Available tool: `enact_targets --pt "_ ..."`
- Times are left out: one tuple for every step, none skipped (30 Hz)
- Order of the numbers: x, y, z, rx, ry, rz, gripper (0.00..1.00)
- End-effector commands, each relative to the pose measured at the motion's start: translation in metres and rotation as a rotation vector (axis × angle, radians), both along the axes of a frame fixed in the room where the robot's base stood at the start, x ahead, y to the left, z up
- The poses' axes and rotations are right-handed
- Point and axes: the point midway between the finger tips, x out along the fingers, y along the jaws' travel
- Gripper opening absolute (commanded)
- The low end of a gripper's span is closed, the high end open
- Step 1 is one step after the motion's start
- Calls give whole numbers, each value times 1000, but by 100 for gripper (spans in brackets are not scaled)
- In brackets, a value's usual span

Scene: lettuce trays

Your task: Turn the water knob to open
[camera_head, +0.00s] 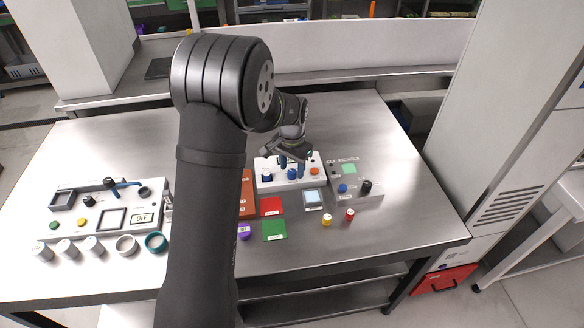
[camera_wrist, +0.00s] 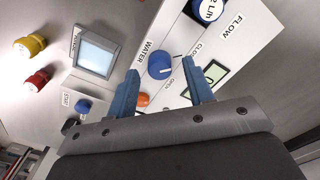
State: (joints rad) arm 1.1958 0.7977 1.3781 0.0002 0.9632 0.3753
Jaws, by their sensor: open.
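The blue water knob (camera_wrist: 160,66) sits on a white panel, beside the printed word WATER and between the OPEN and CLOSE marks. A short pale line shows on its face; I cannot tell which mark it points to. In the head view the water knob (camera_head: 292,174) is the middle control on the white panel (camera_head: 262,188). My gripper (camera_wrist: 161,70) is open, with one blue finger on each side of the knob. It also shows above the panel in the head view (camera_head: 292,161). I cannot tell whether the fingers touch the knob.
The flow knob (camera_wrist: 208,8) and an orange button (camera_wrist: 143,100) flank the water knob. A small display (camera_wrist: 212,74) is partly hidden by a finger. A grey box (camera_head: 350,183) stands right, and yellow (camera_head: 326,220) and red (camera_head: 349,215) cylinders stand in front.

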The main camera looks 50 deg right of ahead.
Motion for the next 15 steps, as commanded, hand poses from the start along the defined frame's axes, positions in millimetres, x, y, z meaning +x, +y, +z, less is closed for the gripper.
enact_targets --pt "0 0 -3 1 0 0 47" --pt "0 0 -4 1 0 0 47" --pt "0 0 -5 1 0 0 47" --pt "0 0 -6 1 0 0 47" --pt "0 0 -6 0 0 0 47" --pt "0 0 -6 0 0 0 47" --pt "0 0 -6 0 0 0 47" --pt "0 0 -6 0 0 0 47" --pt "0 0 -6 0 0 0 47" --pt "0 0 -6 0 0 0 47" --pt "0 0 -6 0 0 0 47" --pt "0 0 -6 0 0 0 40" --pt "0 0 -6 0 0 0 34" --pt "0 0 -6 0 0 0 28" --pt "0 0 -6 0 0 0 20"
